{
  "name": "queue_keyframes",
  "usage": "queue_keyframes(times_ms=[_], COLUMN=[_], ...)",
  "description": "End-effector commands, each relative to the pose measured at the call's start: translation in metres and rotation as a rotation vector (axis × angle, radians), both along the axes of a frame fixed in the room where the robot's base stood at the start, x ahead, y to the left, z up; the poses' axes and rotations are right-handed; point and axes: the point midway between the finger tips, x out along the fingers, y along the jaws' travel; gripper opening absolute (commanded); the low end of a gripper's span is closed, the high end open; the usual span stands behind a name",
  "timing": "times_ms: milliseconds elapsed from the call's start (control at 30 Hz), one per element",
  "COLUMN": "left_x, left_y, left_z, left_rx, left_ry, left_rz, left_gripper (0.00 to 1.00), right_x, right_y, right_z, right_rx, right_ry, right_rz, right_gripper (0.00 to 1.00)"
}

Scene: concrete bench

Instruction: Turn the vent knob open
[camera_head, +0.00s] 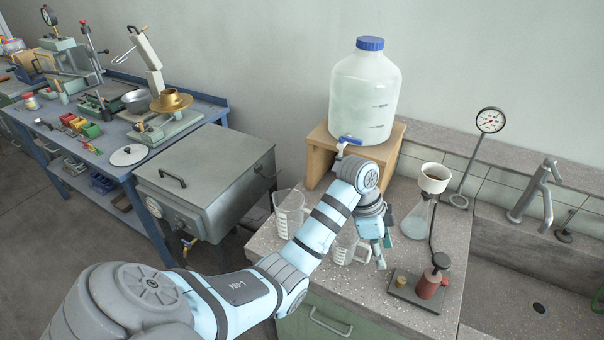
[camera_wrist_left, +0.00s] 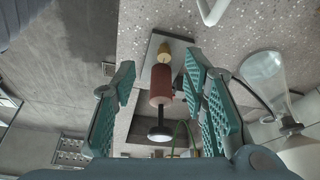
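A small device on a dark plate (camera_head: 408,293) stands near the bench's front edge. I cannot tell for sure which knob is the vent knob. My left gripper (camera_head: 384,252) is above and left of the device, pointing down, apart from it. In the left wrist view the gripper (camera_wrist_left: 160,78) is open and empty; the red cylinder (camera_wrist_left: 160,88) and brass knob (camera_wrist_left: 165,50) show between its fingers. My right gripper is not in view.
A glass flask with a funnel (camera_head: 418,215) stands behind the device, with a dark hose nearby. Measuring jugs (camera_head: 346,244) (camera_head: 289,211) stand left of the gripper. A gauge (camera_head: 489,121), sink (camera_head: 540,290) and tap (camera_head: 535,190) are right. A large water jug (camera_head: 365,95) stands behind.

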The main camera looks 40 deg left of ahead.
Motion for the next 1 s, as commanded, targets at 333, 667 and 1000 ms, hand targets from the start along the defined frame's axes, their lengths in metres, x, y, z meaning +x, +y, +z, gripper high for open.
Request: queue_keyframes(times_ms=[333,667,1000], left_x=[-0.063,-0.139,-0.185], left_y=[0.013,0.03,0.048], left_z=[-0.084,-0.142,-0.222], left_rx=[0.056,0.104,0.132], left_ry=[0.045,0.06,0.089], left_rz=[0.307,0.604,0.805], left_gripper=[0.4,0.4,0.4], right_x=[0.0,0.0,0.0], right_y=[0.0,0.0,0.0], right_z=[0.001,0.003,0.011], right_rx=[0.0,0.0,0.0], right_ry=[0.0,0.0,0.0], right_rz=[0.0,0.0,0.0], right_gripper=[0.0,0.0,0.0])
